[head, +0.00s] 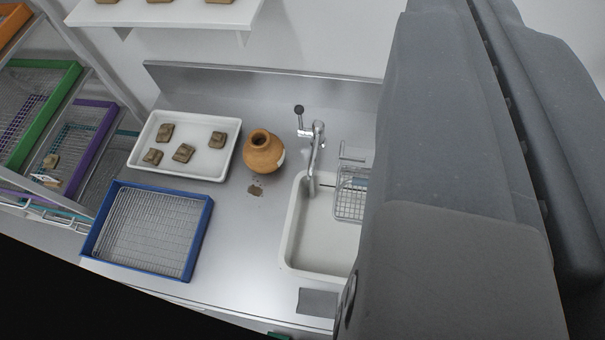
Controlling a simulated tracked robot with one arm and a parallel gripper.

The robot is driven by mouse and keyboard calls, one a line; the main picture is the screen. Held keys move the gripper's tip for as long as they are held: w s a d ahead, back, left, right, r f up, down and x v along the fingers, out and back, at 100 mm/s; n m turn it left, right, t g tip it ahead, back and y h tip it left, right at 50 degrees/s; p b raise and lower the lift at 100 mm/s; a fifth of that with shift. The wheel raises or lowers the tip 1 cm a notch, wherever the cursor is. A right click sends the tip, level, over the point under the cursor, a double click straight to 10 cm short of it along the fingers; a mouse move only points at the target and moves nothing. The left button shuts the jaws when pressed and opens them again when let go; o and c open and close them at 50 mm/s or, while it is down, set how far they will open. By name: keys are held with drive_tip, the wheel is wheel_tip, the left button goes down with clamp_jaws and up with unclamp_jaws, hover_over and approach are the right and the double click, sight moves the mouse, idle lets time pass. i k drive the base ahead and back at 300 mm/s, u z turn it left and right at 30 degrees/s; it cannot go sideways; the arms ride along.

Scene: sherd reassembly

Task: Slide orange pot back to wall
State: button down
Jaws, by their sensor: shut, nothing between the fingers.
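The orange pot (263,152) stands upright on the steel counter, between the white tray and the sink. A pale patch shows on its right side. The wall (315,35) is behind the counter, with a steel backsplash (260,83) along the counter's back edge. Bare counter lies between the pot and the backsplash. My arm fills the right side of the view. My gripper is not in view, so its place relative to the pot is hidden.
A white tray (228,166) with several brown sherds is left of the pot. A blue-framed mesh tray (200,238) is in front. A sink (300,255) with a tap (316,150) is to the right. A shelf (180,14) hangs above.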

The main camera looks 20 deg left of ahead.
sight(263, 153)
drive_tip(key=z, duration=1.95)
drive_tip(key=k, duration=1.7)
drive_tip(key=u, duration=2.1)
drive_tip(key=i, duration=1)
drive_tip(key=u, duration=0.1)
